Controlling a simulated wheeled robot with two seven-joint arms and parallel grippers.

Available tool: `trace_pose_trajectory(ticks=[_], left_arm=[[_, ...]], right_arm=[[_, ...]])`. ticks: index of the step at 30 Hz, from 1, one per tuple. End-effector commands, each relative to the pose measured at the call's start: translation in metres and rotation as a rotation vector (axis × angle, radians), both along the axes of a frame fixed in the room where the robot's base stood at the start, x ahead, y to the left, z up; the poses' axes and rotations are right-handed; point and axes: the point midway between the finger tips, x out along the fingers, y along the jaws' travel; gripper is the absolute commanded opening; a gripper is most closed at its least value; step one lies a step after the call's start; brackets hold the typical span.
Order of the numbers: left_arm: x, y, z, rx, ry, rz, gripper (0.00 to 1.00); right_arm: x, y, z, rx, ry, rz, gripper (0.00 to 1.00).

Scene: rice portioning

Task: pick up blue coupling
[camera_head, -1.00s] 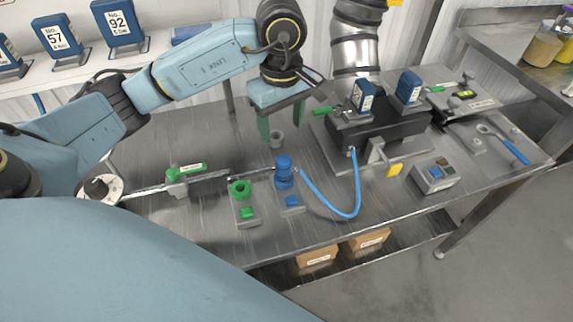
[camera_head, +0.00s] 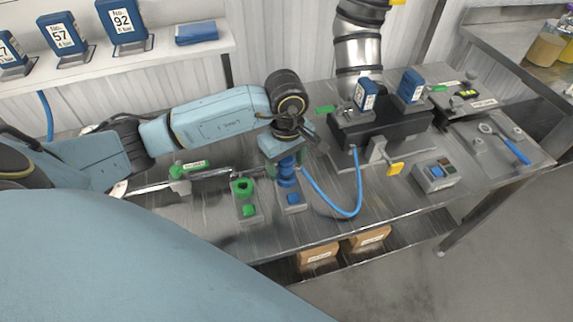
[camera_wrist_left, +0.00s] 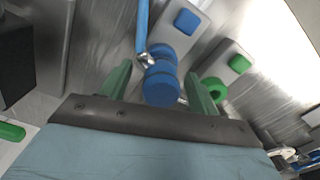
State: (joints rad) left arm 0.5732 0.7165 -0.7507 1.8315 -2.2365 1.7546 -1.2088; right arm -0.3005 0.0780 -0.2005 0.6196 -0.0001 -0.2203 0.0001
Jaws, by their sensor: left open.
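In the left wrist view the coupling (camera_wrist_left: 161,82) lies between the two green fingers of my left gripper (camera_wrist_left: 160,88). The fingers are open, one on each side of it, with a visible gap. In the head view my left gripper (camera_head: 285,168) is over the coupling and hides part of it. My right gripper does not show.
A green ring coupling (camera_head: 242,187) stands just left, on a plate with a green button. A blue button (camera_head: 293,197) is in front of the blue coupling. The blue hose (camera_head: 358,190) curves right to a black block (camera_head: 385,136). A control box (camera_head: 433,175) stands further right.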

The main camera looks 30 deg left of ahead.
Motion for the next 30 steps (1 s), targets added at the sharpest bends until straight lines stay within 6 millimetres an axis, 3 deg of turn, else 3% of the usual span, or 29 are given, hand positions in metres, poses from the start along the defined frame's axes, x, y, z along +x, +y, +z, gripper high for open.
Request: trace_pose_trajectory(ticks=[5,17,25,30], left_arm=[[0.000,0.000,0.000,0.000,0.000,0.000,0.60],[0.000,0.000,0.001,0.000,0.000,0.000,0.08],[0.001,0.000,0.003,0.000,-0.002,0.000,0.06],[0.002,0.000,0.026,0.001,-0.007,0.000,0.06]], right_arm=[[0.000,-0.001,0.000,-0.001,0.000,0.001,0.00],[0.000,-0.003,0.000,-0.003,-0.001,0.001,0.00],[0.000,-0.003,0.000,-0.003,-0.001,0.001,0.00],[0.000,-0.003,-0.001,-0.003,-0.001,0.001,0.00]])
